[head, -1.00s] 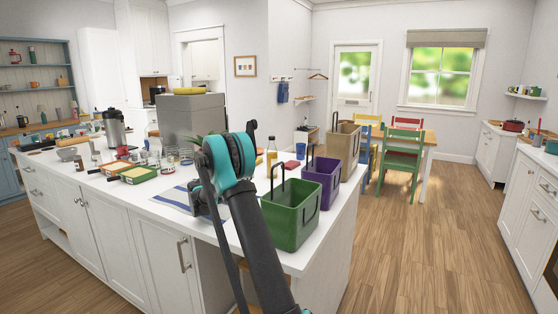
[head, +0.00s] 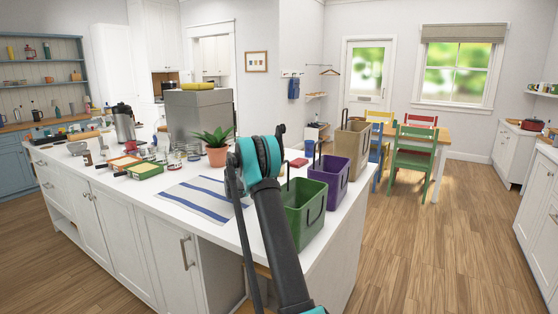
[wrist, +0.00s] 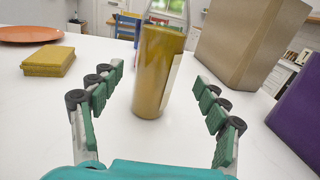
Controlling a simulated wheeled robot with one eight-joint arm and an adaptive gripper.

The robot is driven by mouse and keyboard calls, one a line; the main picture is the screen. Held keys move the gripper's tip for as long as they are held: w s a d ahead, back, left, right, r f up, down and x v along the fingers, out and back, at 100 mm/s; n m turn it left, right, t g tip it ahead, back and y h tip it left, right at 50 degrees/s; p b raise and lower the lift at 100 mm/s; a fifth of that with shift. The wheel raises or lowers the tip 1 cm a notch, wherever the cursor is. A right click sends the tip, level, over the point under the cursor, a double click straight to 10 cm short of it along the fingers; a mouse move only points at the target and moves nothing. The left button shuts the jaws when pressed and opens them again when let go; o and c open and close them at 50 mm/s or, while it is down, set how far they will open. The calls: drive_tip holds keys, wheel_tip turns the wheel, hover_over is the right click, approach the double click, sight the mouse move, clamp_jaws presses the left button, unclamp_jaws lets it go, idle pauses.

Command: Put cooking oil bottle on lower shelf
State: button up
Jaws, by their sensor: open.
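The cooking oil bottle (wrist: 160,70) is clear, with golden oil inside, and stands upright on the white counter in the wrist view. My gripper (wrist: 158,84) is open, with its green-padded fingers to either side of the bottle. I see no clear contact between fingers and bottle. The bottle's top is cut off by the picture edge. In the head view my arm hides the bottle and the gripper. Blue shelving (head: 40,84) with several shelves stands at the far left; I cannot tell which shelf the task means.
Green (head: 305,215), purple (head: 329,178) and tan (head: 352,146) bins line the island's right side. A potted plant (head: 216,155) and striped cloth (head: 203,198) lie left of my arm. A yellow block (wrist: 48,61) and orange plate (wrist: 38,34) are left of the bottle. Floor at right is clear.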

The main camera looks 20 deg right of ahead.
drive_tip(key=shift+w+x, duration=0.25)
drive_tip(key=shift+x, duration=2.55)
drive_tip(key=shift+s+a, duration=0.1)
clamp_jaws()
